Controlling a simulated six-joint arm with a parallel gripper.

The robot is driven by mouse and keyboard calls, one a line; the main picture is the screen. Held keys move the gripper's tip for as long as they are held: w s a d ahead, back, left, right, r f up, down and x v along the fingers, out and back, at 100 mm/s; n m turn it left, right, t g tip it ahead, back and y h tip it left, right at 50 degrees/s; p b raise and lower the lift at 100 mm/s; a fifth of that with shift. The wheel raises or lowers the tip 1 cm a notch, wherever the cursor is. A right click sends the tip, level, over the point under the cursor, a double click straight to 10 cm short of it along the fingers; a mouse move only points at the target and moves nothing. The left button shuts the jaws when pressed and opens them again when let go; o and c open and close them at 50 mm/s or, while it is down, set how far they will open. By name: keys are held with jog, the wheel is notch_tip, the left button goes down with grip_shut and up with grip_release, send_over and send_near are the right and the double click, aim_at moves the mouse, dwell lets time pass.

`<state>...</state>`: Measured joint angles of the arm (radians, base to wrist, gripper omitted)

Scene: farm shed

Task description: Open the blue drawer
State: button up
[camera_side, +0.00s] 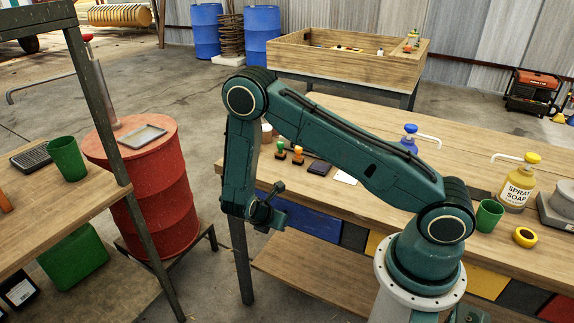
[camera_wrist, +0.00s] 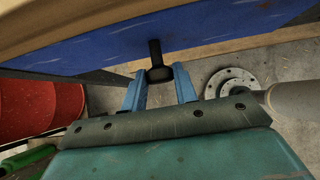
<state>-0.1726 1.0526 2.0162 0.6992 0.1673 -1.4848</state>
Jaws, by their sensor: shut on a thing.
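The blue drawer (camera_side: 313,222) is in the row of drawer fronts under the wooden workbench top. In the wrist view its blue front (camera_wrist: 110,48) runs across the top of the picture. A black handle (camera_wrist: 158,62) sticks out from it. My gripper (camera_wrist: 159,77) has its two blue fingers on either side of the handle's end and is shut on it. In the side view my gripper (camera_side: 268,214) is at the left end of the bench, in front of the drawer. There the arm hides the handle and part of the drawer front.
A red drum (camera_side: 160,200) stands left of my gripper. A lower shelf (camera_side: 310,275) lies below the drawers.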

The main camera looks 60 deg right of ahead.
jog(key=a, duration=1.5)
jog(key=shift+a, duration=0.3)
dwell(1.4)
jog(key=o, duration=1.9)
jog(key=shift+r, duration=0.15)
jog(key=v, duration=0.6)
jog(key=shift+a+r, duration=0.25)
